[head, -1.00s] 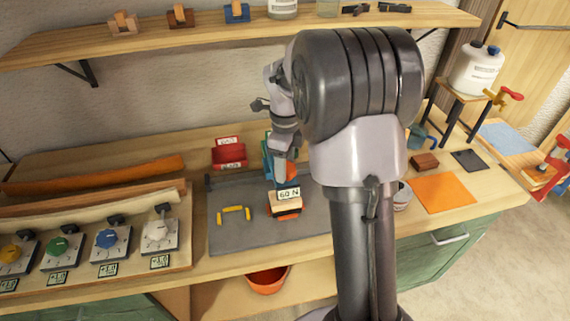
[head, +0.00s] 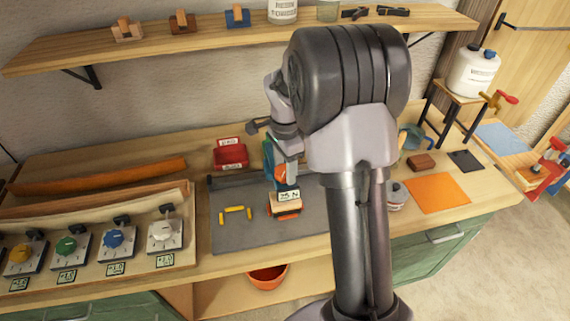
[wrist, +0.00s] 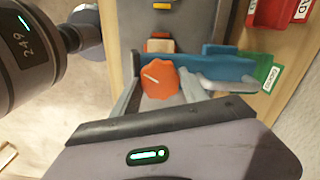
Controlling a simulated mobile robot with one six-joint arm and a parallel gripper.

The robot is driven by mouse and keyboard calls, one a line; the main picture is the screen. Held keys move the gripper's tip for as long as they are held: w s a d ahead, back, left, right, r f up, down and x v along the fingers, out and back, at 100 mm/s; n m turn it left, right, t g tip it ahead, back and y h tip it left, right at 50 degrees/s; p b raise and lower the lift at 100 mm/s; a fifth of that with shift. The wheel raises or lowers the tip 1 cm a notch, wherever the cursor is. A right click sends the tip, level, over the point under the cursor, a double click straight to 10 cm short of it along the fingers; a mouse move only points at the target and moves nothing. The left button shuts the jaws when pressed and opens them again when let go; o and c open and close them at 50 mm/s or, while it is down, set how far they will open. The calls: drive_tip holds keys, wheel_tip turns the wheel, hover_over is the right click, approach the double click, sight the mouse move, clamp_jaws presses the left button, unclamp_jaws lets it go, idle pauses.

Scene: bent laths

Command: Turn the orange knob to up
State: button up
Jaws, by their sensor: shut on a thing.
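The orange knob (wrist: 160,82) carries a short white line, which lies aslant in the wrist view. In the head view the knob (head: 280,174) shows only in part beside my wrist. My gripper (wrist: 162,92) is shut on the knob, with grey fingers at its sides. A blue part (wrist: 228,66) stands close beside the knob. A small display (head: 289,196) below the knob in the head view shows a number in N; its first digit is hard to read.
A grey mat (head: 228,230) bears yellow pieces (head: 235,211). A red bin (head: 231,155) stands behind it. A panel of several coloured knobs (head: 113,239) is at left. An orange sheet (head: 437,193) lies at right. A shelf (head: 190,36) runs above.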

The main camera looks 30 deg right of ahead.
sight(285, 170)
drive_tip(key=n+p, duration=0.2)
drive_tip(key=n, duration=0.3)
drive_tip(key=shift+r+n, duration=0.15)
drive_tip(key=shift+n, duration=0.15)
drive_tip(key=n+p, duration=0.2)
drive_tip(key=n, duration=0.4)
drive_tip(key=shift+p, duration=0.4)
drive_tip(key=n+p, duration=0.2)
drive_tip(key=n, duration=0.4)
drive_tip(key=shift+n, duration=0.3)
drive_tip(key=n+p, duration=0.2)
drive_tip(key=n, duration=0.3)
drive_tip(key=shift+n, duration=0.3)
drive_tip(key=o, duration=1.4)
wheel_tip(285, 170, up, 17)
drive_tip(key=p, duration=0.3)
drive_tip(key=shift+r, duration=0.1)
